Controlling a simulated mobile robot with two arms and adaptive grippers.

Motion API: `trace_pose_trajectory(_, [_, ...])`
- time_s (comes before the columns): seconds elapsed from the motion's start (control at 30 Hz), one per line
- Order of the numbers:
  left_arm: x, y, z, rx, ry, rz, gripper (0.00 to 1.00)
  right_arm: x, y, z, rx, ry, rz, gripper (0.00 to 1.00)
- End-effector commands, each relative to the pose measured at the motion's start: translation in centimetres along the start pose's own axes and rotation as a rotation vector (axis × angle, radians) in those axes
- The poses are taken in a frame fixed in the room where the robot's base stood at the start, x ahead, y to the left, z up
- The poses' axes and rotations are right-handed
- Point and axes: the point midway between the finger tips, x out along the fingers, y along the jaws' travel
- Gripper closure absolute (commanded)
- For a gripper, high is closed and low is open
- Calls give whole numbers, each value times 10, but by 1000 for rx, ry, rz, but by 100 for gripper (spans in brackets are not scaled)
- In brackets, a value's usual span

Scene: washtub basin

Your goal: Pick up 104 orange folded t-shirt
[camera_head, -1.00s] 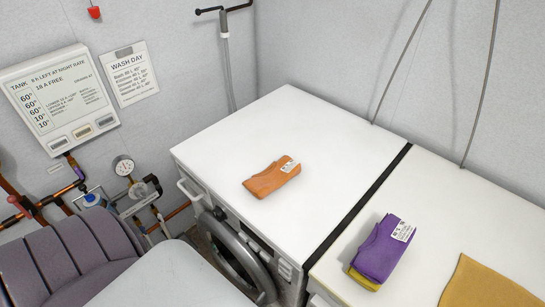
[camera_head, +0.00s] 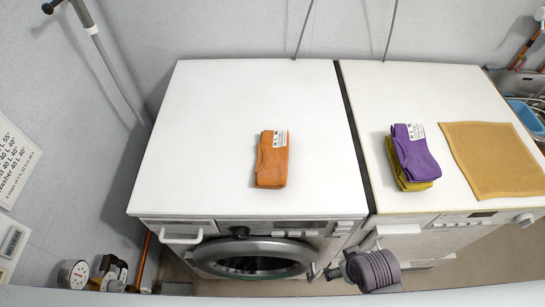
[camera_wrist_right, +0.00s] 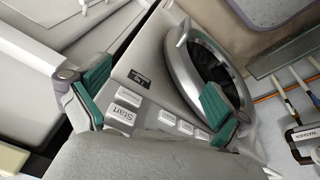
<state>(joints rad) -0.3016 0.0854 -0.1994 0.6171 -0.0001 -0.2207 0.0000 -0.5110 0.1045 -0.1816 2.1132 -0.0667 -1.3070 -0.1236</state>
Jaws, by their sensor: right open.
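The orange folded t-shirt (camera_head: 271,167) lies flat on the white top of the left machine, near its middle, with a white printed tag at its far end. My right gripper (camera_wrist_right: 155,95) shows in the right wrist view with its two green-padded fingers wide apart. Nothing is held between them. Behind the fingers is a machine front with a Start button (camera_wrist_right: 124,115) and a round door (camera_wrist_right: 205,60). The shirt is not in the wrist view. My left gripper is not in view.
The left machine's top (camera_head: 200,120) is otherwise clear. Right of a dark gap (camera_head: 352,130), a purple folded garment (camera_head: 413,155) lies on a yellow one (camera_head: 396,171), beside a tan cloth (camera_head: 490,160).

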Motion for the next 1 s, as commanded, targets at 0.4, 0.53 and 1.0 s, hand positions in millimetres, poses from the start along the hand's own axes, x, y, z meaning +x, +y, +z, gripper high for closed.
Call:
trace_pose_trajectory(0.4, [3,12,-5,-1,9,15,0,-71,-19,-59,-691,87,192,0])
trace_pose_trajectory(0.53, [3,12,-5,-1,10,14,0,-77,-32,-82,-984,94,290,0])
trace_pose_trajectory(1.0, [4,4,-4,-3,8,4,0,-151,-131,-192,-2365,-179,1059,0])
